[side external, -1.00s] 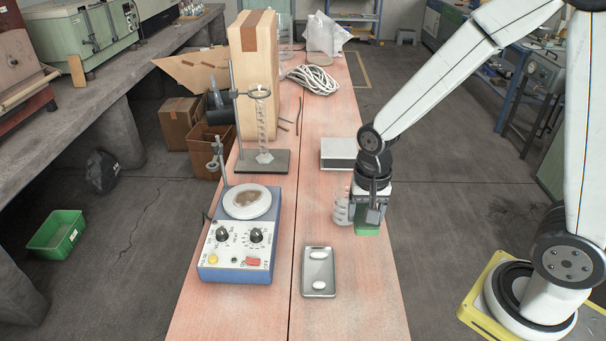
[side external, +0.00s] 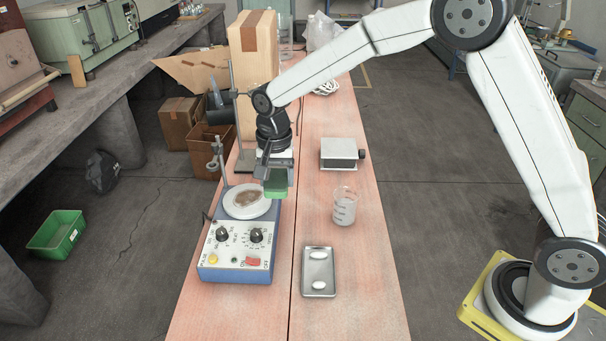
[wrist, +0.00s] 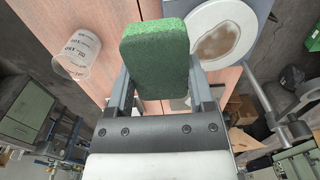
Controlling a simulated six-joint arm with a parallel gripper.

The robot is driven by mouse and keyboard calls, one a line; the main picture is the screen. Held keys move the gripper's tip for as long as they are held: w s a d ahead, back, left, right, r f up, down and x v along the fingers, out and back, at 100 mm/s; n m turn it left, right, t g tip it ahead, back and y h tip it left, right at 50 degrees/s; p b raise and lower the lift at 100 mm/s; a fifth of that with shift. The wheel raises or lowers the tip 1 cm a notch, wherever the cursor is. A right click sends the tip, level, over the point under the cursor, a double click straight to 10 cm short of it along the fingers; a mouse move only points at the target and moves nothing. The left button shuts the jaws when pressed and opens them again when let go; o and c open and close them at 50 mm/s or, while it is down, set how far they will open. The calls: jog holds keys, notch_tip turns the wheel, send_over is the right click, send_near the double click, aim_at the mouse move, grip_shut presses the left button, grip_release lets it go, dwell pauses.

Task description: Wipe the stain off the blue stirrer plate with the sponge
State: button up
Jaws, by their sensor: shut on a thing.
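The green sponge (side external: 275,184) is held in my gripper (side external: 268,170), which is shut on it. In the wrist view the sponge (wrist: 154,52) sits between the two fingers (wrist: 158,88). The blue stirrer plate (side external: 238,245) stands on the bench with a round white top (side external: 236,212). A brown stain (side external: 246,199) lies on that top, and it also shows in the wrist view (wrist: 217,40). The sponge is above and just right of the white top, apart from the stain.
A glass beaker (side external: 344,207) stands right of the plate. A metal tray (side external: 318,272) with two white pieces lies in front of it. A white box (side external: 341,153) is behind the beaker. A stand with a rod (side external: 232,90) and a tall carton (side external: 258,60) rise behind the plate.

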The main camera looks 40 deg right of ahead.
jog(key=w+a+r, duration=0.1)
jog(key=w+a, duration=0.4)
jog(key=shift+w, duration=0.25)
